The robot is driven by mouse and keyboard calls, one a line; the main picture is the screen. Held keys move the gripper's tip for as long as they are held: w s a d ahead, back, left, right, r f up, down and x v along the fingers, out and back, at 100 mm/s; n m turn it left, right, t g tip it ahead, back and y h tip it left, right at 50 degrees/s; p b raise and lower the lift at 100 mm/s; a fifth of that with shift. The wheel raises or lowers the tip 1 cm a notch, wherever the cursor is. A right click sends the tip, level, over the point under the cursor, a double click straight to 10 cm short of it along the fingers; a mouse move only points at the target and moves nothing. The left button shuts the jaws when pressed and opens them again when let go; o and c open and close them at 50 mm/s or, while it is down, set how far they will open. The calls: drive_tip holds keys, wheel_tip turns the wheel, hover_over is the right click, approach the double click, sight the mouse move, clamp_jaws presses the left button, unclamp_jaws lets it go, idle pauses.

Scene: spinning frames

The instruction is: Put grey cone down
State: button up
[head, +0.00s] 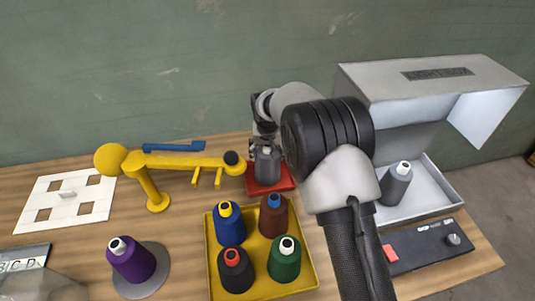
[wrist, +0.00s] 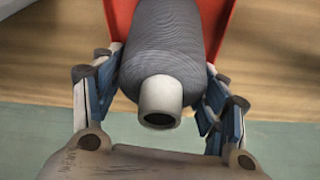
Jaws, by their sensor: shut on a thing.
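A grey cone (head: 267,170) with a pale tip stands between the fingers of my gripper (head: 266,155), at or just above a small red tray (head: 270,188) at the back of the table. In the wrist view the grey cone (wrist: 172,45) fills the middle, its white hollow tip towards me. The blue-padded fingers of my gripper (wrist: 165,85) are shut on its two sides. Red walls of the tray (wrist: 120,20) show on both sides of the cone. Whether the cone's base touches the tray is hidden.
A second grey cone (head: 395,184) stands in the light box (head: 450,78) at right. A yellow tray (head: 212,262) holds several coloured cones in front. A yellow lamp-like stand (head: 150,180) reaches close to my gripper from the left. A purple cone (head: 131,258) stands on a grey disc.

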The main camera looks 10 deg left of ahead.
idle(0.3)
drive_tip(key=o, duration=2)
drive_tip(key=shift+f, duration=0.1)
drive_tip(key=shift+o, duration=0.2)
drive_tip(key=p+v, duration=0.3)
drive_tip(key=v, duration=0.9)
drive_tip(key=shift+s, duration=0.15)
